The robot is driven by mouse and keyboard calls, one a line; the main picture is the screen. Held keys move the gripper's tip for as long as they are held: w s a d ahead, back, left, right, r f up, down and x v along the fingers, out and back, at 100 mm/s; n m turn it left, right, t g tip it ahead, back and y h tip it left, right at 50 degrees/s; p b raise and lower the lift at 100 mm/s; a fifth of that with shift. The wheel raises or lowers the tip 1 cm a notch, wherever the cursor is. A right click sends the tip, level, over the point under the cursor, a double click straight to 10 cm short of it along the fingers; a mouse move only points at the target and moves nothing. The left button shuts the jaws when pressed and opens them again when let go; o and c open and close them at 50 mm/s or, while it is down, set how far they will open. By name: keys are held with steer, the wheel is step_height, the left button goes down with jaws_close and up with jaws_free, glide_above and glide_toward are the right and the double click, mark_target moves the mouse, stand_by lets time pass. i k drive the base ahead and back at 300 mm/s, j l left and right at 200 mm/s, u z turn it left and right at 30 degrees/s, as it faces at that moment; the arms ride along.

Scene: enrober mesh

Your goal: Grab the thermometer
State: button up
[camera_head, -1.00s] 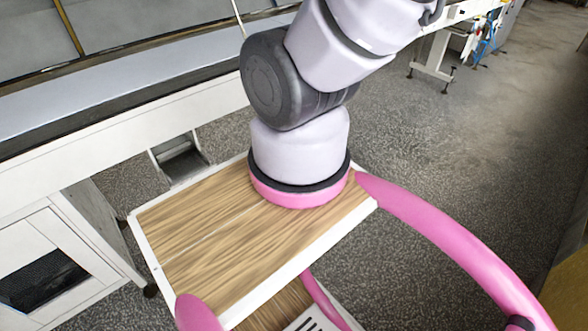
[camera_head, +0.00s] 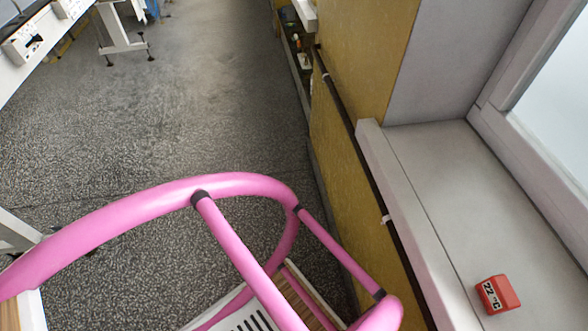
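Nothing touches the thermometer in this view.
My pink rail curves across the lower middle. A yellow wall (camera_head: 365,70) with a dark pipe runs below the sill. A window (camera_head: 555,110) stands at the right. Speckled floor (camera_head: 200,120) is open at centre left. White machinery (camera_head: 40,45) is at the upper left.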

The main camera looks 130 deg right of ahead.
mark_target(497, 293)
steer(key=u, duration=5)
steer(key=j+z, duration=0.1)
steer(key=z, duration=0.3)
steer(key=k+j+z, duration=0.35)
steer(key=j, duration=0.15)
steer(key=k+j+z, duration=0.2)
steer(key=j+z, duration=0.15)
steer(key=k+j, duration=0.35)
steer(key=k+j+z, duration=0.1)
steer(key=k+j, duration=0.25)
steer(key=j, duration=0.2)
